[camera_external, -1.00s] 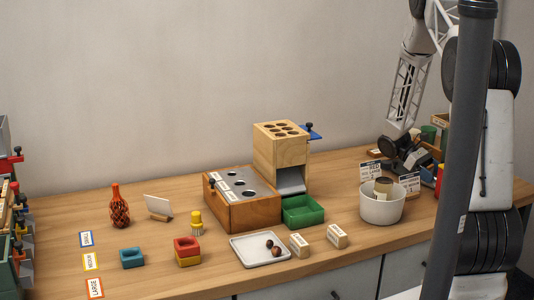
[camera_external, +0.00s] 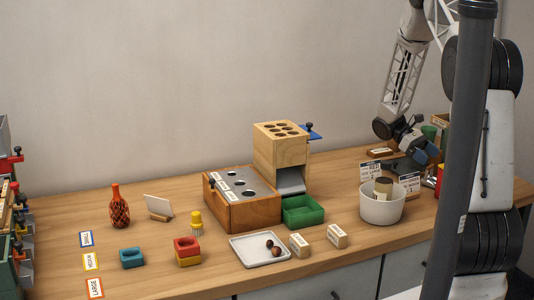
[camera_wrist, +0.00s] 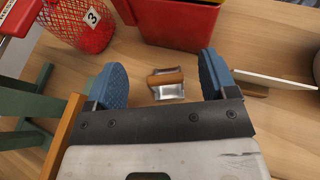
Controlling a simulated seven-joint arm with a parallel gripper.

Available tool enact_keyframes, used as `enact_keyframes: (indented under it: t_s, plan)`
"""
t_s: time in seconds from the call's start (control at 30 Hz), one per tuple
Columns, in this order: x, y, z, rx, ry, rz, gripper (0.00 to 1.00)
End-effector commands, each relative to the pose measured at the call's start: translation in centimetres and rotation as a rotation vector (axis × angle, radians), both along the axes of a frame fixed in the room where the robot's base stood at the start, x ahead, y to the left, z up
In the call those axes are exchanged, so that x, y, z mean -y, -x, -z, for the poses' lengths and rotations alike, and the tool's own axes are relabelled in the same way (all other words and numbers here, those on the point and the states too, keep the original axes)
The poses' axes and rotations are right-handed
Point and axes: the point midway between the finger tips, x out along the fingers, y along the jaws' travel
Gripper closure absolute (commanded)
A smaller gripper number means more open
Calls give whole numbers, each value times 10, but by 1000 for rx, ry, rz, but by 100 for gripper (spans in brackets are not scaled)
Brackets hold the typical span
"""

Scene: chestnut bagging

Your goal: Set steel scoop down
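The steel scoop (camera_wrist: 167,90), a small shiny metal piece with a brown wooden handle, lies on the wooden table in the wrist view. It is ahead of my gripper (camera_wrist: 164,82), between the lines of its two blue fingertips. The fingers are wide apart, and neither appears to touch the scoop. In the outside view my gripper (camera_external: 425,153) is low over the right end of the table. The scoop cannot be made out there among the gripper and the signs.
The wrist view shows a red basket (camera_wrist: 88,27), a red bin (camera_wrist: 178,27), a white card (camera_wrist: 268,76) and a green frame (camera_wrist: 22,108) close around. A white bowl (camera_external: 382,207) and sign cards (camera_external: 370,172) stand before my gripper outside. The left tabletop has free room.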

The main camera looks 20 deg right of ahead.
Motion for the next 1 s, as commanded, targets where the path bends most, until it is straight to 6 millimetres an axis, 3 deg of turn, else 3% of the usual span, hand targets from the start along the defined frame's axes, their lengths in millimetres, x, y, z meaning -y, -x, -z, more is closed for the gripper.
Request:
enact_keyframes:
  t_s: [0.3, 1.0]
  plan:
    - [0, 0, -23, -1, 1, 0, 22]
    - [-1, 0, -26, 5, 1, 0, 22]
